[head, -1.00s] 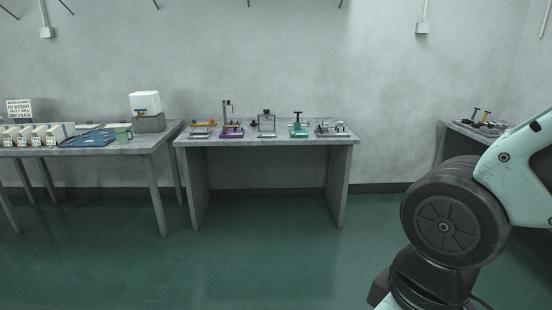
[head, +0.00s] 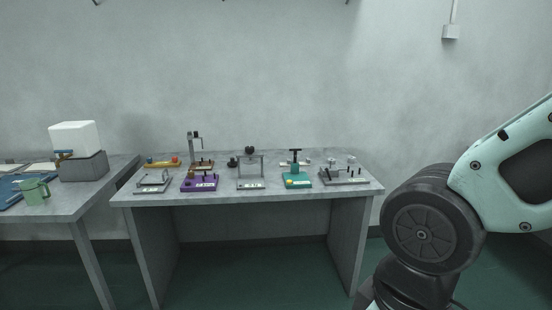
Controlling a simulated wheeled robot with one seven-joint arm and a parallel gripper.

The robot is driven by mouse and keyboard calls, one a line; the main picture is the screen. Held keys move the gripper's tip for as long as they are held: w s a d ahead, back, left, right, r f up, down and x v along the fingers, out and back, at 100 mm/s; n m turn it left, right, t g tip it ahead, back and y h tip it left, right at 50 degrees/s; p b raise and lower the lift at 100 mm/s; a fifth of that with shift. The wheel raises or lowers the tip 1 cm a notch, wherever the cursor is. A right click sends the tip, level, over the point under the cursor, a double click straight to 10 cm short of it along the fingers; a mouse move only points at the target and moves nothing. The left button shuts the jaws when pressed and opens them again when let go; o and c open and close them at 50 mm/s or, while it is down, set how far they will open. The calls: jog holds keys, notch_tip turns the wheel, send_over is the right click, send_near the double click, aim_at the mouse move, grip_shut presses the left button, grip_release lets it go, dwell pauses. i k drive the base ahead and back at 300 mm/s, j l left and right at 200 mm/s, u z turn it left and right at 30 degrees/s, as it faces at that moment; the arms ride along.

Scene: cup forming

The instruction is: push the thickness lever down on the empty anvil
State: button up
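Several small devices stand in a row on the grey table (head: 240,200) ahead of me. From left to right they are a low grey frame (head: 153,185), a purple-based stand (head: 200,185), a grey arch with a dark knob on top (head: 250,182), a teal-based device with a black T-shaped handle (head: 297,180), and a grey base with small upright parts (head: 345,178). I cannot tell at this size which one carries the thickness lever and anvil. My gripper is not in view; only my arm's links show at the right.
At the left, another table (head: 90,195) holds a green cup (head: 34,191), a blue tray (head: 10,192) and a white tank on a grey block (head: 83,167). A narrow gap separates the two tables. Floor is clear beneath the middle table.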

aim_at(295, 151)
jog(key=i, duration=2.4)
